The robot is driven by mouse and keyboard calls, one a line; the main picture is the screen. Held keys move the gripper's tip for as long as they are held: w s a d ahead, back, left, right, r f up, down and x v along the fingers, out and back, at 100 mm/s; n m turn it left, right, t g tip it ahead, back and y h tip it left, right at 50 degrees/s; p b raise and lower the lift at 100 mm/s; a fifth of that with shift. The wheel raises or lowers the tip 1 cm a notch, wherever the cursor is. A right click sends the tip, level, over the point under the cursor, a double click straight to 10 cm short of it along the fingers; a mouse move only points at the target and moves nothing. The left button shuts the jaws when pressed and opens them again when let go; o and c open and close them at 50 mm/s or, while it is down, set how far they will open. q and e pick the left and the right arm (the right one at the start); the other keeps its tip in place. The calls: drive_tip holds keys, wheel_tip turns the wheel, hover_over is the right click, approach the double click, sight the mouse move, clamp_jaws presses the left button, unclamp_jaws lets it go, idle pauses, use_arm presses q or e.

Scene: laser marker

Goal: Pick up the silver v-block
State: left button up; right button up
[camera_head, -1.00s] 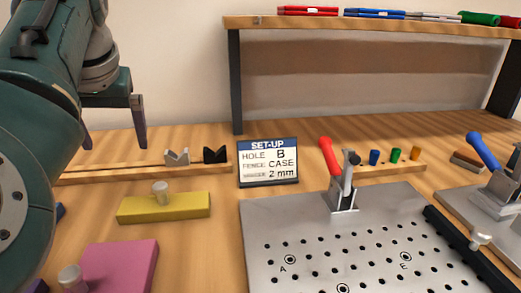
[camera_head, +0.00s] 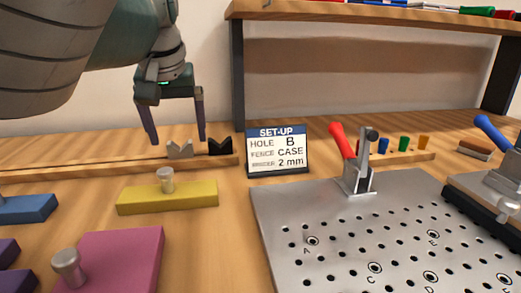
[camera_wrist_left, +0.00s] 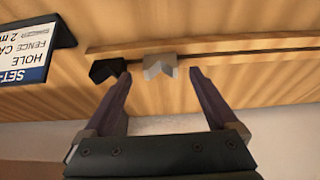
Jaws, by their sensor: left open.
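The silver v-block (camera_head: 180,149) stands on a long wooden rail in the head view, left of a black v-block (camera_head: 220,146). My left gripper (camera_head: 178,142) is open and empty, its fingers pointing down above and around the silver block's place in the head view. In the left wrist view the silver v-block (camera_wrist_left: 159,66) lies beyond and between the open fingertips (camera_wrist_left: 160,75), with the black v-block (camera_wrist_left: 107,68) close to one fingertip. I cannot tell the exact gap. My right gripper is not in view.
The wooden rail (camera_head: 90,170) runs along the back of the table. A set-up sign (camera_head: 277,151) stands to the right. A yellow block with a knob (camera_head: 195,196) lies in front. A perforated plate (camera_head: 290,210) with a red-handled clamp (camera_head: 342,142) fills the right front.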

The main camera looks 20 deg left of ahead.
use_arm(q)
drive_tip(key=shift+x, duration=1.05)
drive_tip(key=c, duration=1.5)
